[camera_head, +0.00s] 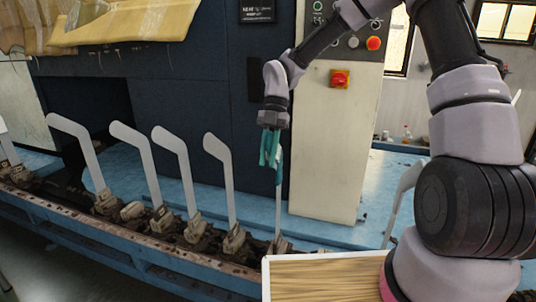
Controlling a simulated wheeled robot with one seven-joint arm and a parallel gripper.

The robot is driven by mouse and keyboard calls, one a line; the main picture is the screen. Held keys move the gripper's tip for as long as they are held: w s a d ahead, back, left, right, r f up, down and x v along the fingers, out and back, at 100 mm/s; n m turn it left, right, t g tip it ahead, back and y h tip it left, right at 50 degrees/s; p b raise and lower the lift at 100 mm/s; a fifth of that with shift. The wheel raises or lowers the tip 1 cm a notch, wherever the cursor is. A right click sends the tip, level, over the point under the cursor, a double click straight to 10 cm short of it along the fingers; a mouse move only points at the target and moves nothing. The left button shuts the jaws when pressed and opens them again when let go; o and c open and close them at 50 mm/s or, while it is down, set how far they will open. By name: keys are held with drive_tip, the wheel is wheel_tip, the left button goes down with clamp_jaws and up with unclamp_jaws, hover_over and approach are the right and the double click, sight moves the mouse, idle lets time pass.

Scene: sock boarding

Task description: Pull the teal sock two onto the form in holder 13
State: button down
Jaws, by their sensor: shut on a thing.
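My gripper (270,128) points down in the middle of the head view and is shut on a teal sock (269,148). The sock hangs below the fingers at the top of a thin upright form (278,200). The form stands edge-on in a holder (280,244) on the machine's rail. The sock overlaps the form's upper end. I cannot tell whether it is around the form or only beside it. No holder number can be read.
Several pale, bare forms (222,170) stand in holders along the rail (130,235) to the left. A wooden-bottomed tray (330,257) with a white rim is at the front.

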drive_tip(key=shift+f, duration=1.15)
drive_tip(key=c, duration=0.7)
unclamp_jaws()
drive_tip(key=shift+c, duration=0.2)
drive_tip(key=v, duration=1)
drive_tip(key=shift+w+r, duration=0.25)
drive_tip(key=shift+r, duration=0.05)
